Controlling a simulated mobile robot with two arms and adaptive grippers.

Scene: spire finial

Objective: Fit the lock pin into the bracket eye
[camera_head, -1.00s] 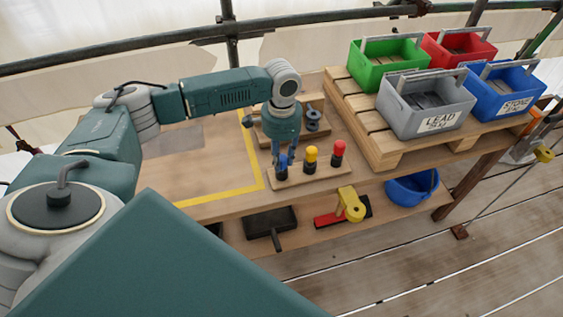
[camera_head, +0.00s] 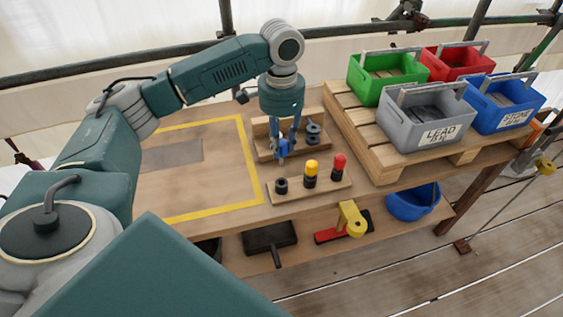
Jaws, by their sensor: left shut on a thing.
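My left gripper (camera_head: 283,150) points down and is shut on a blue-headed pin (camera_head: 282,149), held above the worktable in front of a small wooden stand. The fingers hide part of the pin. The wooden rack (camera_head: 330,187) below has an empty dark socket (camera_head: 281,187) at its left. A yellow-topped pin (camera_head: 311,169) and a red-topped pin (camera_head: 338,164) stand upright in it. I cannot tell which part is the bracket eye. My right gripper is not in view.
Dark spool-like parts (camera_head: 313,133) sit on the wooden stand (camera_head: 263,143). A pallet (camera_head: 372,147) on the right carries grey, green, red and blue bins. A yellow-taped area (camera_head: 190,180) on the left is mostly clear. The lower shelf holds a blue bowl (camera_head: 412,204) and tools.

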